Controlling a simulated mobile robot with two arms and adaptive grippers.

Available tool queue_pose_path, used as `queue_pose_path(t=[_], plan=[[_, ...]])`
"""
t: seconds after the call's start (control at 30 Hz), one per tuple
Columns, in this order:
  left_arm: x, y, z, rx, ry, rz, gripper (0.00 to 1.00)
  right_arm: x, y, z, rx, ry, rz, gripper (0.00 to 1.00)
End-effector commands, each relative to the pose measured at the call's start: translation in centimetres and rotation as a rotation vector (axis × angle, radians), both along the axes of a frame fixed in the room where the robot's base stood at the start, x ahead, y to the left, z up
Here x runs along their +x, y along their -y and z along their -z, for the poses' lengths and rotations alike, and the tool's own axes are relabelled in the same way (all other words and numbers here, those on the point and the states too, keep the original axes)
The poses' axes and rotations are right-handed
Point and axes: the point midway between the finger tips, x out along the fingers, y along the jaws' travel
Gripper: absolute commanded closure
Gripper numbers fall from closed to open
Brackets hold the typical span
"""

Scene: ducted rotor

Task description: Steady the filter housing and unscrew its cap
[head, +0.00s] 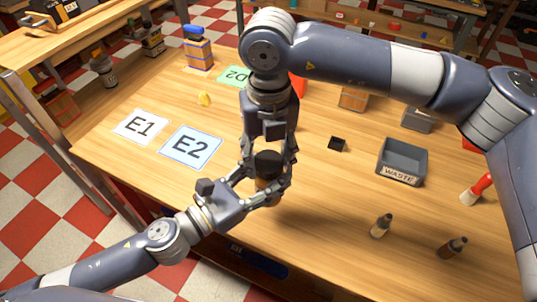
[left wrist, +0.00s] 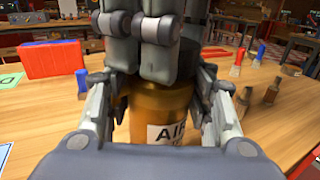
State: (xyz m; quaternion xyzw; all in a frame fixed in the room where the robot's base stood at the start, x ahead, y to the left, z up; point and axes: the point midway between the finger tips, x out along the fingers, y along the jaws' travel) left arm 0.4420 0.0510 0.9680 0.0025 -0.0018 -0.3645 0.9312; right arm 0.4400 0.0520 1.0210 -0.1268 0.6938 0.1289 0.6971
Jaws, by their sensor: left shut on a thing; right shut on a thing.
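The filter housing (head: 264,187) stands upright near the middle of the bench. In the left wrist view it is an amber cylinder (left wrist: 158,108) with a white label that reads "AIR". Its dark cap (head: 268,161) shows in the head view. My left gripper (head: 266,188) comes in from the lower left and is shut around the housing body. My right gripper (head: 268,163) reaches down from above and is shut on the cap.
Mats marked E1 (head: 139,126) and E2 (head: 190,148) lie to the left. The grey WASTE bin (head: 402,160) and a small black block (head: 337,144) are to the right. Two small bottles (head: 381,226) (head: 453,247) stand at the front right.

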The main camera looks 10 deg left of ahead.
Motion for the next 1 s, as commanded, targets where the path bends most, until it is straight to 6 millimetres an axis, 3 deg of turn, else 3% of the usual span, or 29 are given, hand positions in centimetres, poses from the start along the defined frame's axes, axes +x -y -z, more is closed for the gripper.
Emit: queue_pose_path(t=[0.67,0.7,0.77,1.0], plan=[[-0.55,0.5,-0.14,-0.006,0.0,0.018,1.0,0.44,-0.2,-0.24,0.01,0.013,0.007,0.79],[-0.54,0.5,-0.14,-0.006,0.0,0.018,1.0,0.44,-0.2,-0.24,0.01,0.013,0.007,0.46],[-0.51,0.47,-0.14,-0.006,0.0,0.017,1.0,0.42,-0.18,-0.22,0.009,0.013,0.007,0.33],[-0.26,0.25,-0.14,-0.003,0.001,0.01,1.0,0.23,-0.09,-0.11,0.005,0.008,0.004,0.31]])
